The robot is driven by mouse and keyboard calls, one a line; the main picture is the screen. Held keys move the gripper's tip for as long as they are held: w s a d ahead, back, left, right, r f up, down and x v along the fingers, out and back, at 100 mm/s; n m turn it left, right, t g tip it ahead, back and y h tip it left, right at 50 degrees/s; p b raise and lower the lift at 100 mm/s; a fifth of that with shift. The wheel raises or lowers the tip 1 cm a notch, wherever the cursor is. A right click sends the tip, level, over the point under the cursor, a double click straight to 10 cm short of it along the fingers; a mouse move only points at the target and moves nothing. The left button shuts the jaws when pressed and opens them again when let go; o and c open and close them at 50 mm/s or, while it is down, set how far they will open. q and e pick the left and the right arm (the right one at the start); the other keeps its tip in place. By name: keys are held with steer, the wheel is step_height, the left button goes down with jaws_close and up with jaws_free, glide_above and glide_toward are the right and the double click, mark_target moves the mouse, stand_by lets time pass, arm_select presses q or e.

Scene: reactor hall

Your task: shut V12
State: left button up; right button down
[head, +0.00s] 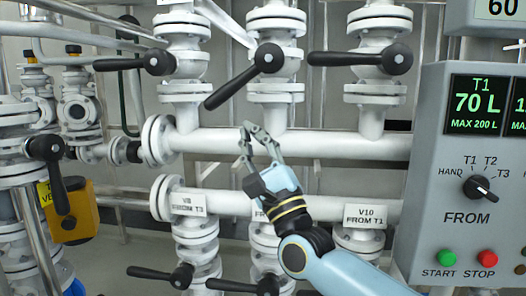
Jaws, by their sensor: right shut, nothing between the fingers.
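No plate in the head view clearly reads V12. One plate (187,203) on the lower pipe ends in FROM T3, but its valve number is too small to read surely. Below it is a white valve with a black lever (160,273), which lies nearly level, pointing left. My right gripper (248,129) is shut and empty, in front of the upper white pipe, above and right of that plate. It is apart from the levers. My left gripper is not in view.
Upper valves carry black levers: left (131,62) and right (345,59) nearly level, middle (240,82) slanting. A V10 FROM T1 plate (365,215) is right of my arm. A grey control panel (430,195) stands right, showing T1 70 L. A yellow box (72,212) hangs left.

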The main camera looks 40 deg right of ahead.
mark_target(243, 80)
steer(key=r, duration=0.1)
steer(key=w+a+r+p, duration=0.1)
steer(key=a+r, duration=0.1)
steer(key=shift+w+r, duration=0.2)
steer(key=shift+w, duration=0.1)
